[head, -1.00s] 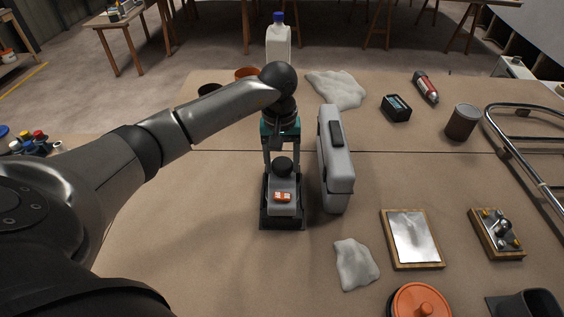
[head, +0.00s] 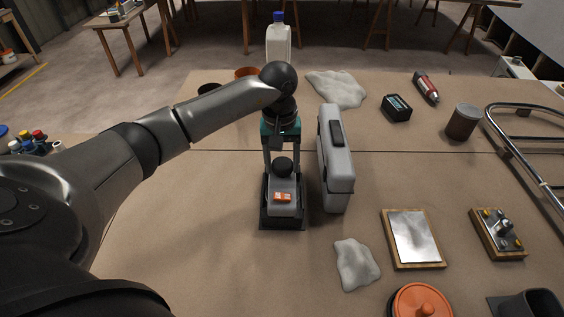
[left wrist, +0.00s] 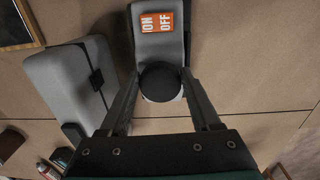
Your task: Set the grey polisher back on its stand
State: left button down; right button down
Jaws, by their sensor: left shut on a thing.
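The grey polisher (head: 283,208), with a black round knob and an orange ON/OFF label, is upright in the middle of the bench. It also shows in the left wrist view (left wrist: 160,48). My left gripper (head: 283,166) points down and is shut on the polisher, its fingers on either side of the knob. The black stand (head: 283,225) shows around the polisher's lower edges in the head view. The polisher hides most of the stand, and I cannot tell whether the two touch. My right gripper is not in view.
A grey case (head: 336,170) stands upright close to the right of the polisher. A white cloth (head: 356,265) and a framed metal plate (head: 413,238) lie in front and to the right. A white bottle (head: 278,42) stands behind my arm. The bench left of the stand is clear.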

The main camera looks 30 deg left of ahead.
pick_arm(q)
jog(key=shift+w+f+b, duration=0.1)
jog(key=shift+f+b, duration=0.3)
jog(key=shift+c, duration=1.9)
grip_release()
jog(key=shift+f, duration=0.15)
notch_tip(320, 180, up, 11)
jog(key=p, duration=0.7)
jog(key=shift+s+a, duration=0.15)
jog(key=shift+s, duration=0.1)
